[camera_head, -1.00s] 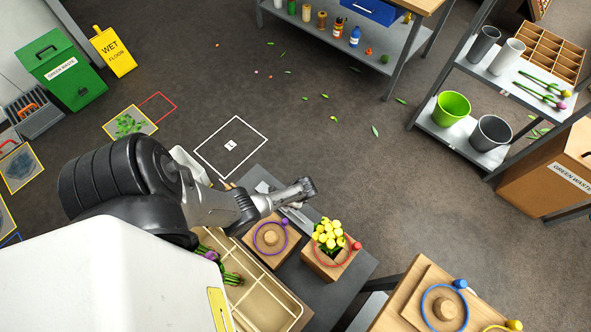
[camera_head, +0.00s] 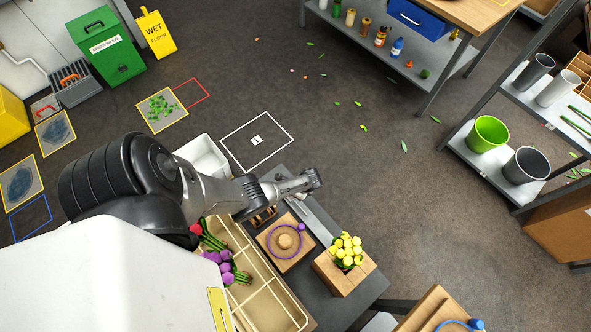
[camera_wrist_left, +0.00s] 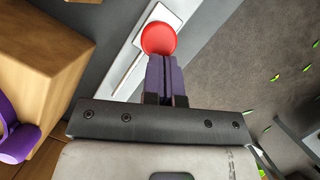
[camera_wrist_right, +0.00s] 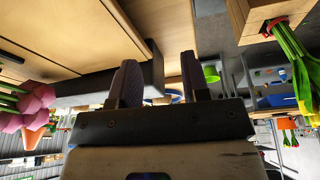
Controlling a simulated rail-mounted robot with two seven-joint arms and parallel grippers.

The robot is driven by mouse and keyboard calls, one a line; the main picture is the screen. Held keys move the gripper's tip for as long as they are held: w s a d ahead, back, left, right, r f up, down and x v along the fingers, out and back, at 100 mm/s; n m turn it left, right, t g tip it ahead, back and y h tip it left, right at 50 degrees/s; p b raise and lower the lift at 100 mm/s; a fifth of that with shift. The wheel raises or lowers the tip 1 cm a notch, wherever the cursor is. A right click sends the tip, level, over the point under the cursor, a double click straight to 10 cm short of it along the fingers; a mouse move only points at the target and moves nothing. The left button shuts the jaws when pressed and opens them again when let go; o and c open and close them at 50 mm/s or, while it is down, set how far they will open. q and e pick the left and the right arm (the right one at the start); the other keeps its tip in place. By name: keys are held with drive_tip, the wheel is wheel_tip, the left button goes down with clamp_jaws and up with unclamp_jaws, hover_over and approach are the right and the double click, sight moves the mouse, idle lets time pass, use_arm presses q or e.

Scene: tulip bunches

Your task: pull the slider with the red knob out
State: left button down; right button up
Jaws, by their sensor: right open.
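The red knob (camera_wrist_left: 158,38) shows as a round disc at the tips of my left gripper (camera_wrist_left: 166,66) in the left wrist view. The left fingers are close together at the knob's near edge. Their exact contact with it is partly hidden. The knob stands over a pale flat slider plate (camera_wrist_left: 128,72) on the grey table top. In the head view my left gripper (camera_head: 314,180) reaches over the table's far edge, and the knob cannot be made out there. My right gripper (camera_wrist_right: 158,82) is open and empty in the right wrist view.
A wooden block with a purple ring (camera_head: 286,241) and a wooden box of yellow tulips (camera_head: 345,272) stand near the left gripper. A cream divided tray (camera_head: 268,290) with flowers lies at the left. Open floor (camera_head: 370,165) lies beyond the table.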

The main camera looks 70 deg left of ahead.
use_arm(q)
drive_tip(key=p+v, duration=0.9)
drive_tip(key=v, duration=0.1)
use_arm(e)
wheel_tip(320, 180, up, 9)
drive_tip(key=shift+r, duration=0.15)
